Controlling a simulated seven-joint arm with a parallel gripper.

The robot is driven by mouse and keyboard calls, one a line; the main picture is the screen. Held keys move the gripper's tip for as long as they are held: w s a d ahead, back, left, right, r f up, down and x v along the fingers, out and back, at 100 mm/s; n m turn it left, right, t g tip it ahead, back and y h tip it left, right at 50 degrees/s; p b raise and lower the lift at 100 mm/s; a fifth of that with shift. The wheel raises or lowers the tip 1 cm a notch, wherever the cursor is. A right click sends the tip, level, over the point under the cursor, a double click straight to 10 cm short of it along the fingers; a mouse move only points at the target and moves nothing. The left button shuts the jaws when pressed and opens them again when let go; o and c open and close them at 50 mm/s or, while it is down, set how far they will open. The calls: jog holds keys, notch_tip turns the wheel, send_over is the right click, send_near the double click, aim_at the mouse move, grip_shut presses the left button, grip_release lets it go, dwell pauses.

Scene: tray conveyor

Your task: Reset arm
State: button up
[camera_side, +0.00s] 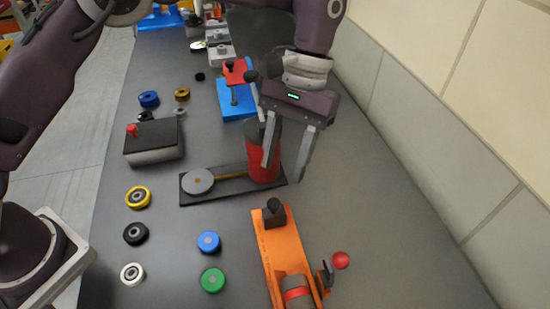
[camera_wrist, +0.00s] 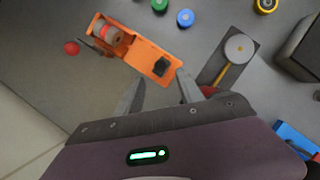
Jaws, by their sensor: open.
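My gripper (camera_side: 287,150) is open and points down, with nothing visible between its two grey fingers. In the side view it hangs beside and in front of a red cylinder (camera_side: 263,160), hiding part of it. The cylinder stands on a dark plate (camera_side: 235,195) that also bears a grey disc (camera_side: 198,181) and a yellow rod. In the wrist view the fingers (camera_wrist: 157,95) appear between the orange fixture (camera_wrist: 133,55) and the dark plate (camera_wrist: 215,72). I cannot tell the exact height of the fingertips above the table.
The orange fixture (camera_side: 272,239) with a red ball (camera_side: 341,260) lies at the front. Blue (camera_side: 209,242), green (camera_side: 213,280), yellow, black and white rings lie left of it. A dark box (camera_side: 155,142) and a blue-and-red fixture (camera_side: 235,98) stand farther back. The table's right side is clear, beside a wall.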

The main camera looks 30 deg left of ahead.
jog(key=s+a+r+t+h, duration=0.1)
jog(key=s+a+r+t, duration=0.2)
jog(key=a+r, duration=0.4)
jog(key=s+a+r+t, duration=0.2)
jog(key=s+a+r, duration=0.2)
jog(key=a+r, duration=0.3)
jog(key=s+a+f+t, duration=0.1)
jog(key=s+a+t, duration=0.1)
jog(key=s+a, duration=0.2)
jog(key=s+a+f+t+y, duration=0.1)
jog(key=s+a+t, duration=0.2)
jog(key=s, duration=0.6)
jog(key=shift+a+f, duration=0.25)
jog(key=shift+a, duration=0.5)
jog(key=shift+o, duration=0.2)
